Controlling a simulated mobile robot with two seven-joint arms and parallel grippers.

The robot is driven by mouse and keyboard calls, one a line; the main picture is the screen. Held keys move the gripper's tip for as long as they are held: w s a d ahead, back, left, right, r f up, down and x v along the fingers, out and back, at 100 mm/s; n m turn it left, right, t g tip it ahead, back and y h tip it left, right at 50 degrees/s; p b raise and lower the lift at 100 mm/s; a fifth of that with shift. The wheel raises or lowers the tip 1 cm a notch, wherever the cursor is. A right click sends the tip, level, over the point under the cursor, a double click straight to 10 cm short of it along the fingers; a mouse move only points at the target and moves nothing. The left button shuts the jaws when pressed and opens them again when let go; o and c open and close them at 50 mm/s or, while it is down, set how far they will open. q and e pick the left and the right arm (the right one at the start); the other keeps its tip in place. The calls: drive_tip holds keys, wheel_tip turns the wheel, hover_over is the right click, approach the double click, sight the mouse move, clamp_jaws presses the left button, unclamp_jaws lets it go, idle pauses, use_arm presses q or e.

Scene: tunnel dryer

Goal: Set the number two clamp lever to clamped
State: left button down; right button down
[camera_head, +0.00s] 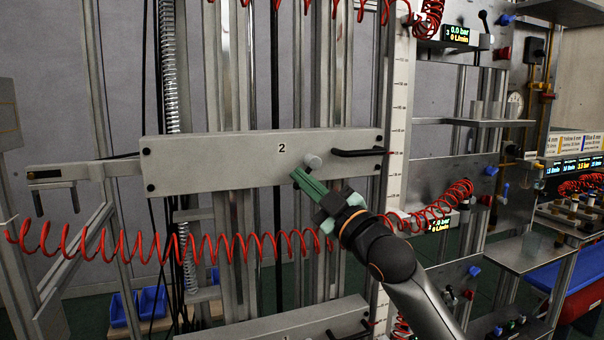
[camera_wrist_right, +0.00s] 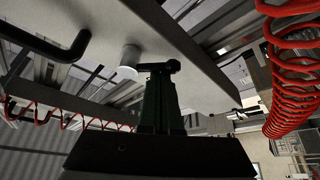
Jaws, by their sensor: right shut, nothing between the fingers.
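The carriage plate marked 2 (camera_head: 240,160) spans the uprights in the middle of the head view. On its face, right of the number, is the clamp lever (camera_head: 313,161), with a pale round knob. In the right wrist view the pale knob (camera_wrist_right: 128,60) sits beside a short dark arm (camera_wrist_right: 172,66). My right gripper (camera_head: 298,174) is just below and left of the knob, its green fingers shut and empty. In the wrist view its fingertips (camera_wrist_right: 157,80) are close to the dark arm; I cannot tell whether they touch. My left gripper is not in view.
A black handle (camera_head: 357,152) sticks out right of the lever; it also shows in the wrist view (camera_wrist_right: 55,48). A red coiled hose (camera_head: 150,245) crosses below the plate. A vertical scale (camera_head: 397,120) stands to the right. Another plate (camera_head: 290,322) lies lower down.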

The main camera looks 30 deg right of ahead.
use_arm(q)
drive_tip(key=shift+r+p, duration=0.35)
use_arm(e)
drive_tip(key=shift+s+d+f, duration=0.1)
drive_tip(key=shift+d+f, duration=0.2)
drive_tip(key=shift+d, duration=0.2)
drive_tip(key=shift+s+d+f, duration=0.1)
drive_tip(key=shift+d+f, duration=0.15)
drive_tip(key=shift+d, duration=0.2)
drive_tip(key=shift+d+f, duration=0.1)
drive_tip(key=shift+d, duration=0.05)
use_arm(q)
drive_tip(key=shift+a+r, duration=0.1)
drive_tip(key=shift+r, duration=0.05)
